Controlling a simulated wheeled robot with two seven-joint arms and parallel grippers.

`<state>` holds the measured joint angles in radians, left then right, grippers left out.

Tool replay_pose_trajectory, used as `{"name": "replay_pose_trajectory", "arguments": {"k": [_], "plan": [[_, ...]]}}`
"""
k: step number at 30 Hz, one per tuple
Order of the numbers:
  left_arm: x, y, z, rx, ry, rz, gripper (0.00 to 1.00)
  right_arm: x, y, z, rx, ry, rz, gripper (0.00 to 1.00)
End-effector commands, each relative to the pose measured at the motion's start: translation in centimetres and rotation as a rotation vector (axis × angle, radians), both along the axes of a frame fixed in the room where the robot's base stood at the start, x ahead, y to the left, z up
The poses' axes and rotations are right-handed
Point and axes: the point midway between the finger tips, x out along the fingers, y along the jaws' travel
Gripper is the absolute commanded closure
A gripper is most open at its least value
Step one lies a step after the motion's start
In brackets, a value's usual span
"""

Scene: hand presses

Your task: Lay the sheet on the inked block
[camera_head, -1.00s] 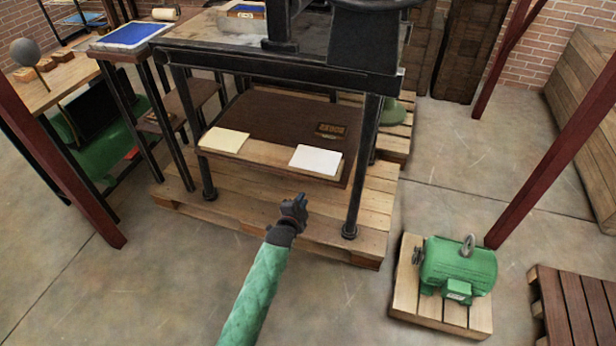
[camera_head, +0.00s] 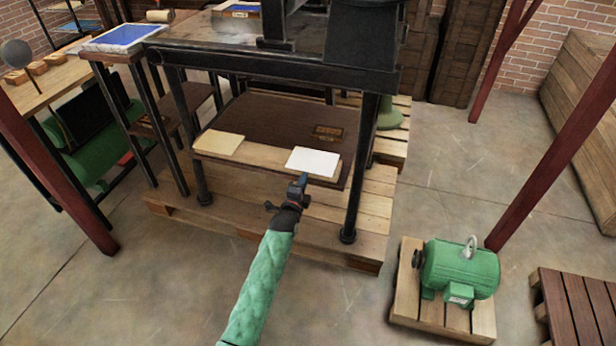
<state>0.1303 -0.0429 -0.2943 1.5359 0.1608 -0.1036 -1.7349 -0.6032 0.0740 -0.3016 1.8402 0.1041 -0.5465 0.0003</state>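A white sheet stack (camera_head: 313,160) lies on the front right of the low shelf under the press; whether it is one sheet or several I cannot tell. A cream sheet stack (camera_head: 219,142) lies at the shelf's front left. A block with a blue top (camera_head: 240,10) sits on the press table, cut off by the top edge. My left gripper (camera_head: 301,181) is at the front edge of the white sheet, fingers pointing at it. Whether it touches the sheet or is open is too small to tell. My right gripper is out of view.
The black press (camera_head: 270,50) has legs and a tabletop edge above the shelf (camera_head: 265,118). A small lettered block (camera_head: 328,132) lies on the shelf. A blue slab (camera_head: 124,36) stands on a side stand. A green motor (camera_head: 459,272) sits at right. Floor between is clear.

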Motion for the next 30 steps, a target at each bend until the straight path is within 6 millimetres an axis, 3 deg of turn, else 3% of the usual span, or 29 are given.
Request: {"name": "replay_pose_trajectory", "arguments": {"k": [2,10,24,30], "plan": [[1.0,-0.3,-0.3,-0.004,-0.002,0.000,0.83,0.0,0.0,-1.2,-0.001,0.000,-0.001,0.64],[3.3,-1.1,0.1,0.000,0.000,-0.001,0.83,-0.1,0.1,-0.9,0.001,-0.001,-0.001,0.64],[3.9,-1.3,0.0,-0.001,0.000,0.000,0.83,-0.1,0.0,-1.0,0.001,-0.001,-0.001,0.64],[3.9,-1.3,0.0,-0.001,0.000,0.000,1.00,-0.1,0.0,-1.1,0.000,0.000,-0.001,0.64]]}}
